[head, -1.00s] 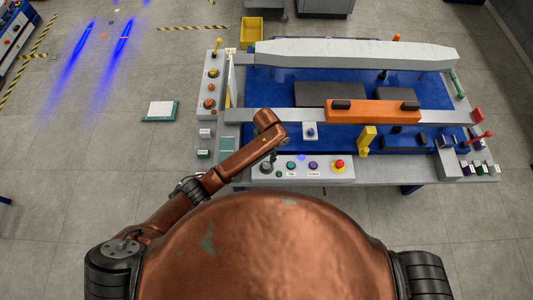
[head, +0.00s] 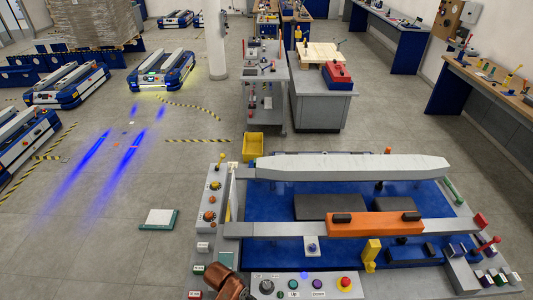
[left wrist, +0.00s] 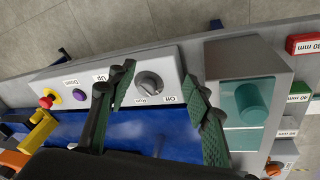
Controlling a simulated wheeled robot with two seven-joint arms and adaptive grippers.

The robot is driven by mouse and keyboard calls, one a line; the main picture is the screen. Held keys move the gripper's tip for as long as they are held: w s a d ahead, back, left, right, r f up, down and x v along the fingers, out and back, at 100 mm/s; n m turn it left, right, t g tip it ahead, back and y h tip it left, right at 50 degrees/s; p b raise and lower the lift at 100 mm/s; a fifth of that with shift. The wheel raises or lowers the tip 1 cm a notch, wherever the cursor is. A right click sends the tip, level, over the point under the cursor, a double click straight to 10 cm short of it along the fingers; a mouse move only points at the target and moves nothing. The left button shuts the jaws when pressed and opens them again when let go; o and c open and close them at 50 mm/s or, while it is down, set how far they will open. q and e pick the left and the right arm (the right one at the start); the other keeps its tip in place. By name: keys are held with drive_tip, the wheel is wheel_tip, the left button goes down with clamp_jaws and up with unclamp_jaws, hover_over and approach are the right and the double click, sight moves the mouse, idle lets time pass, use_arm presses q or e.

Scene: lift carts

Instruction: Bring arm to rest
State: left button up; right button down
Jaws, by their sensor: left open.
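In the head view only a copper piece of my left arm shows at the bottom edge, and the gripper is hidden. The control panel (head: 306,290) there carries the knob, the Up and Down buttons and a red stop button (head: 345,283). My right gripper is in neither view.
The lift cart (head: 240,208) with its blue top, grey beams and orange block (head: 375,224) fills the lower right. Open floor (head: 100,255) lies left of the cart; blue mobile carts (head: 161,70) stand farther back.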

use_arm(q)
drive_tip(key=s+a+r+n+t+y, duration=0.1)
drive_tip(key=s+a+r+n, duration=0.1)
drive_tip(key=s+a, duration=0.55)
drive_tip(key=s+a+r+n+y, duration=0.2)
drive_tip(key=s+a, duration=0.3)
drive_tip(key=a, duration=0.6)
drive_tip(key=s+a+r+n+t+y, duration=0.1)
drive_tip(key=s+a+r+n, duration=0.1)
drive_tip(key=s+a, duration=0.55)
wheel_tip(320, 180, down, 36)
drive_tip(key=g+b, duration=0.1)
drive_tip(key=b, duration=0.6)
drive_tip(key=s+f+m+g+h+b, duration=0.1)
drive_tip(key=s+f+b, duration=0.5)
drive_tip(key=s+f, duration=1.3)
wheel_tip(320, 180, down, 5)
drive_tip(key=shift+s+d+r, duration=0.1)
drive_tip(key=shift+s+d, duration=0.15)
drive_tip(key=shift+s, duration=0.1)
